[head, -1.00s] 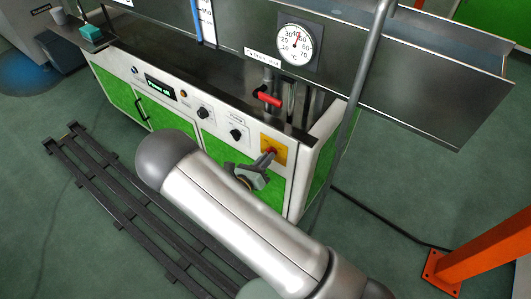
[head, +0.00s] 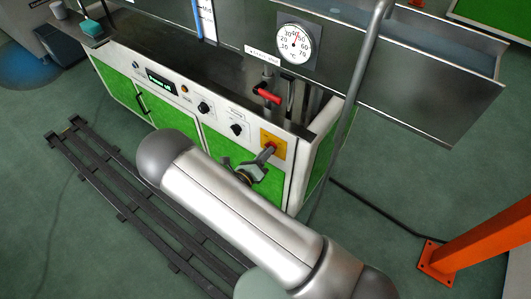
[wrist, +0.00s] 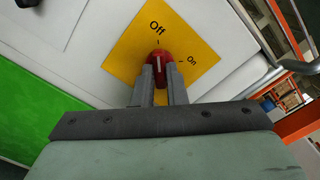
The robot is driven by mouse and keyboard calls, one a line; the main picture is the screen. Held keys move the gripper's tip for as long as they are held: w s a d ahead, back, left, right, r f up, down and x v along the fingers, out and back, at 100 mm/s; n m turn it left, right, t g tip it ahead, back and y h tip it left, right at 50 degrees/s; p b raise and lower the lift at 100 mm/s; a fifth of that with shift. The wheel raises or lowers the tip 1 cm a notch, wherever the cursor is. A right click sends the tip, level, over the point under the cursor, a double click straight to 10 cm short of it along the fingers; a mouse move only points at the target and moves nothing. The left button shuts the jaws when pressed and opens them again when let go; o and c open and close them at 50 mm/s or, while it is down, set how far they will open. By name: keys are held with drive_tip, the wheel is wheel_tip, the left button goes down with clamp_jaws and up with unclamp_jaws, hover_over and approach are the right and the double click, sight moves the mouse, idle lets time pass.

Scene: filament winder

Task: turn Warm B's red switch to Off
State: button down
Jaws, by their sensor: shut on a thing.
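The red switch (wrist: 158,57) sits on a yellow plate (wrist: 125,48) marked "Off" and "On" in the wrist view. Its white line points up the picture, toward the "Off" mark; "On" is to its right. My gripper (wrist: 159,73) is shut on the switch, one finger on each side of it. In the head view, the yellow plate (head: 280,143) is at the right end of the white and green cabinet's front panel. My gripper (head: 266,156) meets the switch there, and the fingers partly hide it.
Two black knobs (head: 204,108) (head: 236,130) and a lit green display (head: 160,82) are left of the switch. A red-handled valve (head: 268,96) and a dial gauge (head: 296,44) are above. A grey pipe (head: 352,100) rises close on the right.

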drive_tip(key=shift+f, duration=0.1)
drive_tip(key=c, duration=1.5)
unclamp_jaws()
drive_tip(key=shift+o, duration=0.2)
drive_tip(key=shift+s, duration=0.1)
drive_tip(key=v, duration=1.7)
drive_tip(key=shift+a, duration=0.15)
drive_tip(key=s+d+r+m+g+p, duration=0.2)
drive_tip(key=d+r+m+g+p, duration=0.5)
drive_tip(key=d+r+m+g, duration=1.05)
drive_tip(key=s+d+r+m+t+y+p, duration=0.1)
drive_tip(key=s+d+r+m+y+p, duration=0.1)
drive_tip(key=r+m, duration=0.4)
drive_tip(key=s+d+r+m+t+y+p, duration=0.1)
drive_tip(key=s+d+r+m+y+p, duration=0.1)
drive_tip(key=r+m+y, duration=0.3)
drive_tip(key=s+d+r+m+t+y+p, duration=0.1)
drive_tip(key=s+d+r+m+y+p, duration=0.1)
drive_tip(key=r+m, duration=0.6)
drive_tip(key=shift+s+d+m+y, duration=0.2)
drive_tip(key=shift+s+m+y, duration=0.45)
drive_tip(key=shift+s+y, duration=0.35)
